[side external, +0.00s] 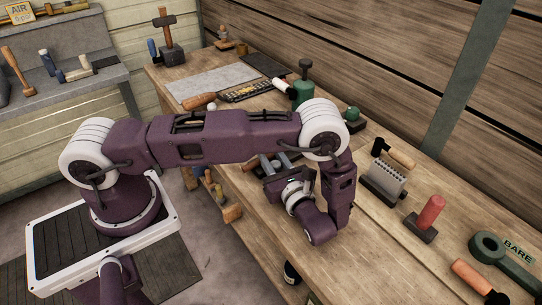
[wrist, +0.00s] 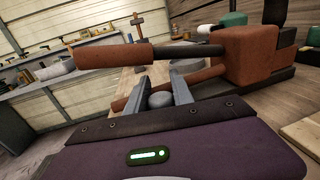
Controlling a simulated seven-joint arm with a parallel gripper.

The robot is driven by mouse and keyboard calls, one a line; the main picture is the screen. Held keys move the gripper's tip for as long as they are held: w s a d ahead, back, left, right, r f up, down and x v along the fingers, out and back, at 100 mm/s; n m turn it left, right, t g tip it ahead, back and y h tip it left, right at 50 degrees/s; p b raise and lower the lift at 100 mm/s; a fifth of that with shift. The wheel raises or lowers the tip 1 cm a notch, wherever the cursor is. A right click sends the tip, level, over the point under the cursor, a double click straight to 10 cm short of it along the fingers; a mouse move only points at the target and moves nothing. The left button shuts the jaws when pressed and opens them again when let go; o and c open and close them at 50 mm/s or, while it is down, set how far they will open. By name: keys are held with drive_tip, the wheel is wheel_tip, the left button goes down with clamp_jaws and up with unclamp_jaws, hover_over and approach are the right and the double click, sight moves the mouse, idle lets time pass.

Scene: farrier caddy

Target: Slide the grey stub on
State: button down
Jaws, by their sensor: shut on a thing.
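In the wrist view my gripper (wrist: 165,88) has its two grey fingers on either side of a round grey piece, the grey stub (wrist: 160,99), seen nearly end-on. The fingers are shut on it. Beyond the fingers is a rust-brown block (wrist: 250,55) with a dark shaft that ends in a rust-brown sleeve (wrist: 113,55) at left. A lower rust-brown rod passes behind the fingers. I cannot tell whether the stub touches it. In the side view my gripper (side external: 276,162) is low over the bench, partly covered by my arm; the stub is not clear there.
A red cylinder on a dark base (side external: 430,212), a grey bristled block (side external: 384,182) and a green loop marked BARE (side external: 488,248) stand at right.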

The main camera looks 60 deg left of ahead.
sight(257, 172)
idle(0.4)
drive_tip(key=shift+s, duration=2.25)
drive_tip(key=c, duration=1.1)
unclamp_jaws()
drive_tip(key=shift+d, duration=0.1)
drive_tip(key=d, duration=0.3)
drive_tip(key=s+d, duration=0.1)
drive_tip(key=d, duration=0.3)
drive_tip(key=shift+s, duration=0.15)
